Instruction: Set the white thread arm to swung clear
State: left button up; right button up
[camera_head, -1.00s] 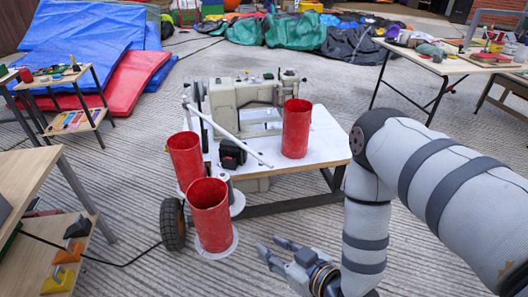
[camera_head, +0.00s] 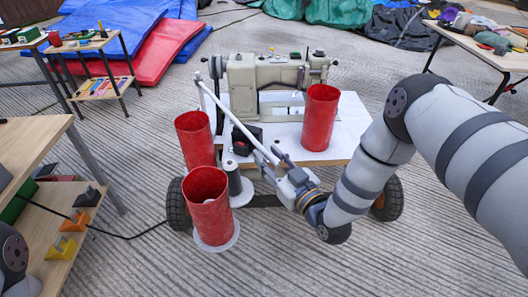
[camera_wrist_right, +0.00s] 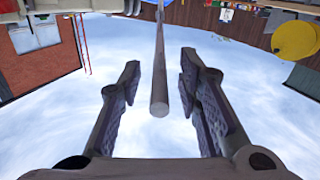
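The white thread arm (camera_head: 235,122) is a thin rod. It runs from the left end of the sewing machine (camera_head: 268,80) slanting forward and right across the white table top (camera_head: 345,115). My right gripper (camera_head: 279,166) is at the rod's free end, near the table's front edge. In the right wrist view the rod (camera_wrist_right: 159,75) lies between the two spread fingers of the gripper (camera_wrist_right: 160,68), with visible gaps on both sides. My left gripper is out of view; only a piece of my left arm shows at the lower left.
Two red cylinders (camera_head: 195,139) (camera_head: 209,205) stand left of the rod, and another red cylinder (camera_head: 320,118) stands on the table right of it. A dark spool (camera_head: 233,179) is close below the rod. A wooden shelf unit (camera_head: 60,215) is at left. Open floor lies in front.

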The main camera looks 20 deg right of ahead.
jog(key=shift+x, duration=1.4)
grip_shut()
jog(key=shift+d, duration=0.15)
